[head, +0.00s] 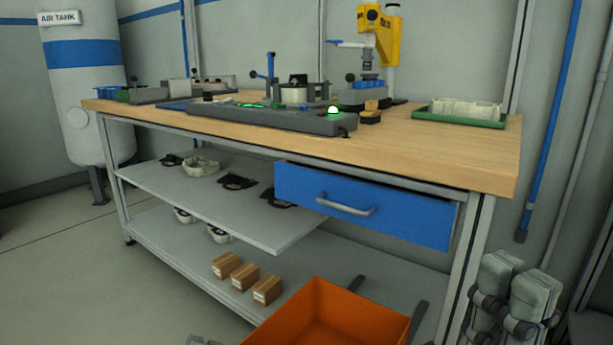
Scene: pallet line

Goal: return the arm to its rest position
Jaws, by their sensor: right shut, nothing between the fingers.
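My right gripper (519,283) is at the lower right, in front of the workbench's right end. Its two pale grey fingers point up and stand close together, shut, with nothing between them. It is apart from the bench and touches nothing that I can see. At the bottom edge, left of the orange bin, only a small pale grey tip (196,340) shows; it looks like part of my left gripper. The rest is cut off by the frame, so its opening cannot be judged.
The wooden workbench (440,150) carries fixtures, a yellow press (387,45) and a green tray (458,122). Its blue drawer (365,205) appears slightly open. An orange bin (335,315) stands low in front. Shelves below hold parts and small boxes. Floor (60,270) at left is clear.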

